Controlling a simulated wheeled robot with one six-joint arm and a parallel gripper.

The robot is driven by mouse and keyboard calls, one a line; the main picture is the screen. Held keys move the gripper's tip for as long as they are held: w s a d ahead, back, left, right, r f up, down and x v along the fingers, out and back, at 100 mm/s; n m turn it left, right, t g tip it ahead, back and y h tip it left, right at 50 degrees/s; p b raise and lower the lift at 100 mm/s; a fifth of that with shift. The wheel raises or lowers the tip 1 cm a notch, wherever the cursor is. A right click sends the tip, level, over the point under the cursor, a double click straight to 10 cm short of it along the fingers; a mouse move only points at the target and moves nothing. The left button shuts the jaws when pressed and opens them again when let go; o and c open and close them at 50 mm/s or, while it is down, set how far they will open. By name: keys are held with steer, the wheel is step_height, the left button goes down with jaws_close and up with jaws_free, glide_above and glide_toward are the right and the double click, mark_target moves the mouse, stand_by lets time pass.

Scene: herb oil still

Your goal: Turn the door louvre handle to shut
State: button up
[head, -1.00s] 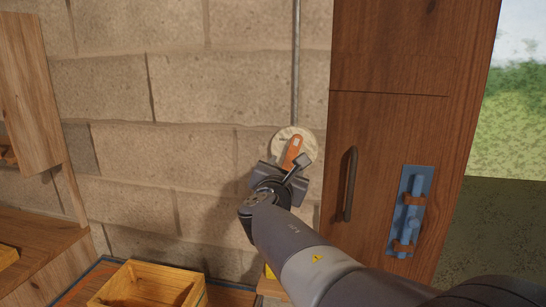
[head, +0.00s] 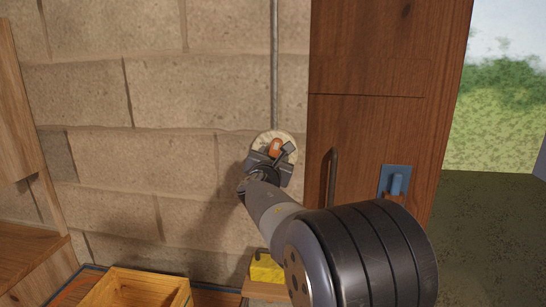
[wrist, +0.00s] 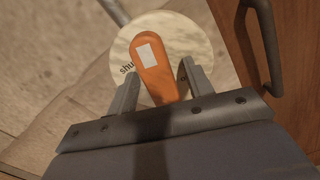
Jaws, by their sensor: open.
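The louvre handle (head: 276,147) is an orange lever on a round pale plate (head: 259,142) on the block wall, left of the wooden door. In the wrist view the orange lever (wrist: 152,55), with a white patch near its top, lies across the plate (wrist: 195,35). Part of a word, "shu", shows at the plate's left; the rest is hidden. My gripper (wrist: 161,72) is open, with one finger on each side of the lever's lower part. The left finger is close beside the lever; I cannot tell whether either finger touches it.
The wooden door (head: 365,130) has a dark pull handle (head: 332,178) close right of my gripper and a blue bolt (head: 396,184). A grey pipe (head: 274,60) runs up from the plate. A wooden box (head: 135,290) and a yellow object (head: 266,268) are below.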

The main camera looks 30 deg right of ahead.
steer(key=shift+c, duration=0.6)
steer(key=c, duration=0.8)
steer(key=shift+n, duration=1.9)
steer(key=shift+c, duration=0.2)
steer(key=o, duration=1)
steer(key=shift+c, duration=0.2)
steer(key=shift+a, duration=0.1)
steer(key=b+v, duration=0.1)
steer(key=v, duration=0.9)
steer(key=shift+s+a, duration=0.25)
steer(key=shift+s, duration=0.05)
